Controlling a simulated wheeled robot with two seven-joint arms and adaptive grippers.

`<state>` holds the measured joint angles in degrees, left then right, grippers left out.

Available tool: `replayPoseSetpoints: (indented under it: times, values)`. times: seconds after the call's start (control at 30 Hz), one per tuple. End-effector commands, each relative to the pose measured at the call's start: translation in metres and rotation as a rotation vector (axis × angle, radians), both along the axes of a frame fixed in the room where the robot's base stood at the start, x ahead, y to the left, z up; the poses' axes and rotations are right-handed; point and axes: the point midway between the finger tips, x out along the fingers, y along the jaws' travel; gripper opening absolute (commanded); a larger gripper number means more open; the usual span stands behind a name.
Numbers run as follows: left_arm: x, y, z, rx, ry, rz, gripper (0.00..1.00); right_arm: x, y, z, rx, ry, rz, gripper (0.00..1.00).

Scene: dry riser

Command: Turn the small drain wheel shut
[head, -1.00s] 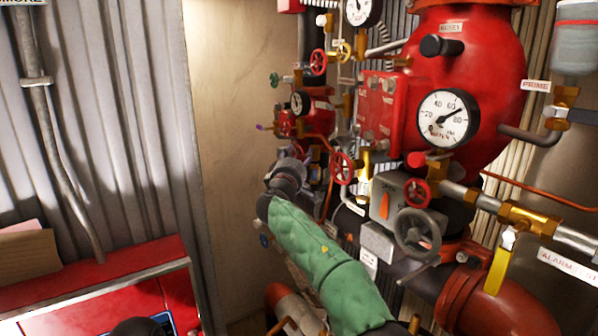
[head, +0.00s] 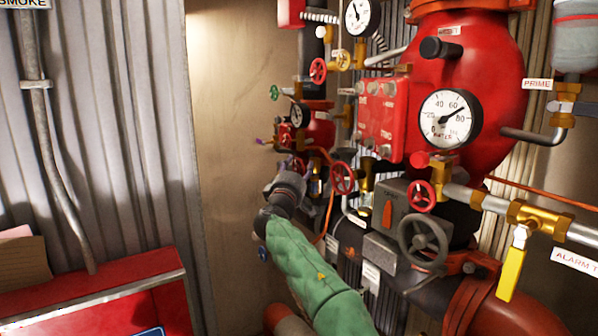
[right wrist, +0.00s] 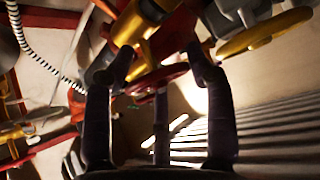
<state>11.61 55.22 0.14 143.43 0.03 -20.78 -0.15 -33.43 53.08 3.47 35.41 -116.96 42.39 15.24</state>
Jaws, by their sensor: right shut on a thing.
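My right gripper (right wrist: 161,72) has its dark fingers closed around the rim of a small red wheel (right wrist: 160,80), which sits between the fingertips in the right wrist view. Brass fittings show just above this wheel. In the head view, my right gripper (head: 298,172) is at the end of my green-sleeved arm, among the small valves left of the red riser. The held wheel is mostly hidden there behind the gripper. I cannot read a label on it or tell how far it is turned. My left gripper is not in view.
Another red wheel (head: 342,178) stands close to the right of the gripper. A grey handwheel (head: 422,242), a water gauge (head: 446,118) and a yellow lever (head: 512,264) are farther right. A pale bare wall (head: 235,130) leaves free room on the left.

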Motion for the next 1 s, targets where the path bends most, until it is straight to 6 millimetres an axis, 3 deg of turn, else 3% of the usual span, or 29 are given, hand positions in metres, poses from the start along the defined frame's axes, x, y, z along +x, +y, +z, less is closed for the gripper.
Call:
replayPoseSetpoints:
  times: [0.03, 0.13, 0.63, 1.0]
  values:
    - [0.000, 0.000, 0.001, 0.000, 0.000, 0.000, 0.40, -0.004, 0.000, 0.013, 0.002, -0.018, 0.004, 0.58]
    - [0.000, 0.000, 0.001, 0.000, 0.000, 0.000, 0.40, -0.004, -0.001, 0.012, 0.003, -0.017, 0.003, 0.83]
    - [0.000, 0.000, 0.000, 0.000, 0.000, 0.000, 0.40, -0.005, 0.001, 0.003, 0.001, -0.004, 0.002, 0.83]
    - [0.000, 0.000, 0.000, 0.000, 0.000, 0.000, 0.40, -0.038, 0.007, -0.004, 0.000, -0.004, 0.001, 0.83]
